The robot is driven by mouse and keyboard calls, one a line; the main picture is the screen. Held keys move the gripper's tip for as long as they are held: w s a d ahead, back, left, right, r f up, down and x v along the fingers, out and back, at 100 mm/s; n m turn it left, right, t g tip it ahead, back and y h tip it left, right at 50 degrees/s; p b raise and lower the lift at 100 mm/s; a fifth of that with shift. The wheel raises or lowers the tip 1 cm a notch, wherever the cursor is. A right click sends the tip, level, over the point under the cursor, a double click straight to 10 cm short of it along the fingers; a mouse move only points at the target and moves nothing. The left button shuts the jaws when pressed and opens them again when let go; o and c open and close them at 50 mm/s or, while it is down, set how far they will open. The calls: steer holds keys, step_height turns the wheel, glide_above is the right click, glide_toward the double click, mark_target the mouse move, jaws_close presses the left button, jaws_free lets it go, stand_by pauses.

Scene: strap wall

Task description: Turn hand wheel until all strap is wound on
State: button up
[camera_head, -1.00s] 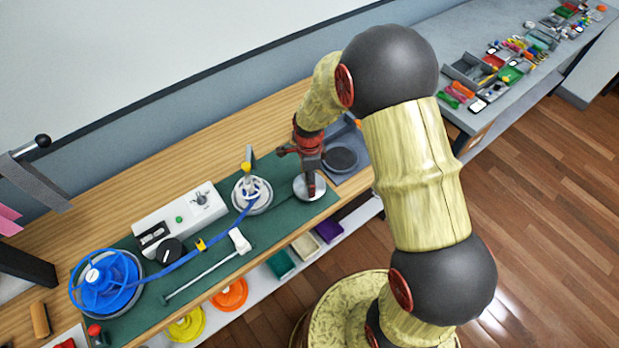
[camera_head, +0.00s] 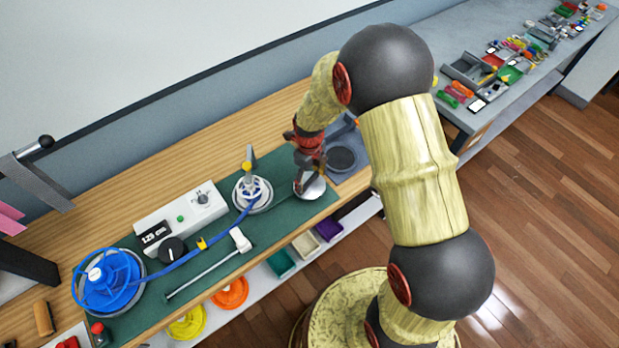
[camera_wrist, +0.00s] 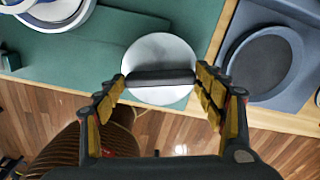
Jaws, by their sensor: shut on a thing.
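The hand wheel is a pale round disc (camera_head: 316,190) with a dark bar (camera_wrist: 162,79) across it; the disc also shows in the wrist view (camera_wrist: 160,50). My gripper (camera_head: 307,183) is over it, its fingers at the two ends of the bar in the wrist view (camera_wrist: 161,76), shut on the bar. The blue strap (camera_head: 215,238) runs from the blue reel (camera_head: 112,280) at the left, past a yellow clip (camera_head: 201,243), to the white spool (camera_head: 252,192) left of the hand wheel. Strap still shows between reel and spool.
A white control box (camera_head: 180,220) with a lit display and a black knob (camera_head: 171,250) stands behind the strap. A white-headed rod (camera_head: 205,271) lies in front. A grey-blue tray with a dark round recess (camera_wrist: 262,65) is right of the hand wheel. Coloured bins sit below the front edge.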

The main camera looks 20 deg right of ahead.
mark_target(309, 180)
steer(key=shift+m, duration=0.4)
steer(key=o, duration=1)
steer(key=shift+o, duration=0.8)
step_height(309, 180, up, 12)
